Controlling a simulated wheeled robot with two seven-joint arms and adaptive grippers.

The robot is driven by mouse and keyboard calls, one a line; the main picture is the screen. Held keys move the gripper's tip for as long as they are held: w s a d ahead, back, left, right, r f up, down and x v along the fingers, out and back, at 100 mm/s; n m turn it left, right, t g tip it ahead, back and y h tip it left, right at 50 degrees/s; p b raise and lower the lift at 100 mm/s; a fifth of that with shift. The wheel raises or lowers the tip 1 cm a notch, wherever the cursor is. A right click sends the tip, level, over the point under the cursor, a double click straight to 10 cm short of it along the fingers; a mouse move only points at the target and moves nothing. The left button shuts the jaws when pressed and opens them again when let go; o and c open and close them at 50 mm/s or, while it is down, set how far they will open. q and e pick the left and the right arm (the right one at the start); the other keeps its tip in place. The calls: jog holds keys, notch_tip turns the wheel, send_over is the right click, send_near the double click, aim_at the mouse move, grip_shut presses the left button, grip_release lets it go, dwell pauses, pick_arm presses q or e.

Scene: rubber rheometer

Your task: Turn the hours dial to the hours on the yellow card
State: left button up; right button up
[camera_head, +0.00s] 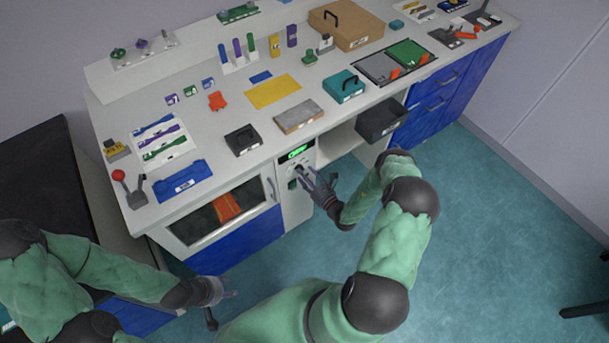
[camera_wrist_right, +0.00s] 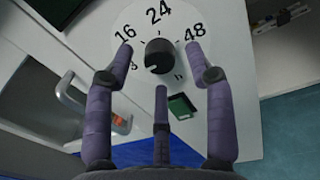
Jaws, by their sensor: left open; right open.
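The hours dial (camera_wrist_right: 160,56) is a dark round knob on a white panel, with 16, 24 and 48 printed around it and an "h" below right. A small light mark shows at the knob's lower left; another figure there is partly hidden. My right gripper (camera_wrist_right: 162,62) is open, its purple-grey fingers spread around the knob, with no clear contact. In the head view my right gripper (camera_head: 308,177) is at the panel's front. My left gripper (camera_head: 228,295) is open and empty, low at the front left. A flat yellow sheet (camera_head: 273,91) lies on the bench; no writing is readable.
A lit green display (camera_head: 298,152) sits above the dial. A glass-fronted oven (camera_head: 222,214) with a handle is left of the panel. A small green switch (camera_wrist_right: 182,105) is below the dial.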

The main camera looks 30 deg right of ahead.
jog(key=shift+w+a, duration=0.1)
jog(key=shift+w, duration=0.3)
jog(key=shift+c, duration=0.3)
grip_shut()
